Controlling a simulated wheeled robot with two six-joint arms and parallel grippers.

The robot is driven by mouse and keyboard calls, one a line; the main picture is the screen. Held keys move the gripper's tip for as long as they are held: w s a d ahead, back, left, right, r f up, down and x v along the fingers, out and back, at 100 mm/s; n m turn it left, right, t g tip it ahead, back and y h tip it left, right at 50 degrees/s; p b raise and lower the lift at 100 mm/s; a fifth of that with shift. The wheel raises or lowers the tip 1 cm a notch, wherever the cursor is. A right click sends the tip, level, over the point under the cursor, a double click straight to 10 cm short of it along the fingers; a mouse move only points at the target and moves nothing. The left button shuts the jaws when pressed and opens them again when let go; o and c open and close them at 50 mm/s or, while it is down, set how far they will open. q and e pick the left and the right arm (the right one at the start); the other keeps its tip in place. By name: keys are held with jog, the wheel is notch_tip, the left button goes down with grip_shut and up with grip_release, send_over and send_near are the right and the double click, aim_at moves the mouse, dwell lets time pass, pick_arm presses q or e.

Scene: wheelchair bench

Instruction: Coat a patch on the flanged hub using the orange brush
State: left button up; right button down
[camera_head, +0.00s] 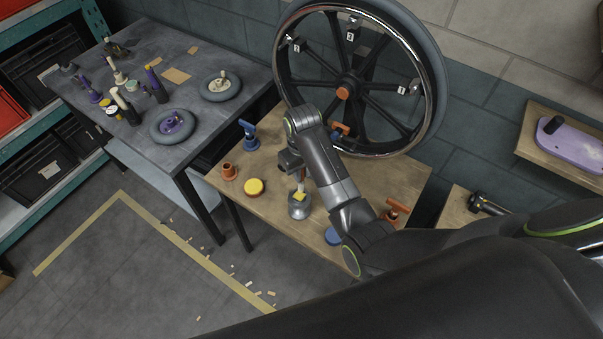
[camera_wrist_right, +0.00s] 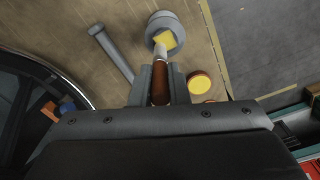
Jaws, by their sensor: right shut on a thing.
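The flanged hub (camera_head: 299,211) is a grey, round part on the wooden bench, below my right gripper (camera_head: 295,170). In the right wrist view, the hub (camera_wrist_right: 153,22) is at the top, with a yellow patch (camera_wrist_right: 167,38) on or over its top. My right gripper is shut on the brush, whose orange-brown handle (camera_wrist_right: 160,84) sits between the fingers. The brush's pale front part (camera_wrist_right: 160,52) points at the hub and overlaps the yellow area. Whether its tip touches the hub, and whether the yellow is bristles or coating, I cannot tell. My left gripper is not in view.
A yellow-topped round pot (camera_head: 254,187), an orange cup (camera_head: 229,171), a blue tool (camera_head: 249,134) and a blue disc (camera_head: 333,237) surround the hub. A large spoked wheel (camera_head: 437,75) stands behind. A dark table (camera_head: 205,53) with several parts is at left.

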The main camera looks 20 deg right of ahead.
jog(key=shift+r, duration=2.35)
jog(key=c, duration=1.9)
grip_release()
grip_shut()
jog(key=shift+a, duration=0.1)
